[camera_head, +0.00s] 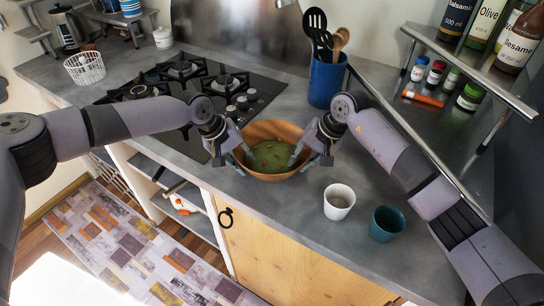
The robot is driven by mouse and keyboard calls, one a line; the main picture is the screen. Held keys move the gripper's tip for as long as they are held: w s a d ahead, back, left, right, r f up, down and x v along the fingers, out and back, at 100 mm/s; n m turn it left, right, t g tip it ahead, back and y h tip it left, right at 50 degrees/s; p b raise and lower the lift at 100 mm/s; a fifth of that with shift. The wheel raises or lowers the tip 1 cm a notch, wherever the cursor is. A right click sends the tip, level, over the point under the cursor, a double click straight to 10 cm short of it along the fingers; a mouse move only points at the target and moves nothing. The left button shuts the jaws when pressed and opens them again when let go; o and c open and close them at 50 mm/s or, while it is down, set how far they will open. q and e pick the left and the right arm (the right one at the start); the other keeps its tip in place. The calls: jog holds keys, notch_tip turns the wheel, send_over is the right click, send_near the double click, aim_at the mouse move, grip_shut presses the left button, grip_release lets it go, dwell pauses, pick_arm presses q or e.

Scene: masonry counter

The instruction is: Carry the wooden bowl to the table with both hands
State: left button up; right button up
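The wooden bowl (270,131) is orange-brown and holds something green with small red bits. It is at the front of the grey counter, right of the stove, and looks level. My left gripper (246,164) is at the bowl's left rim, with one finger inside and one outside. My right gripper (304,161) is at the right rim in the same way. The small gaps between fingers and rim are too fine to tell whether either grips the wall. No separate table can be made out.
A white cup (339,202) and a teal cup (387,224) stand on the counter (285,215) right of the bowl. A blue utensil holder (326,80) is behind it. The black stove (190,95) is to the left, a metal shelf (440,140) to the right. A patterned rug (130,250) covers the floor at left.

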pick_arm(q)
grip_shut()
pick_arm(e)
grip_shut()
jog(key=shift+r, duration=0.1)
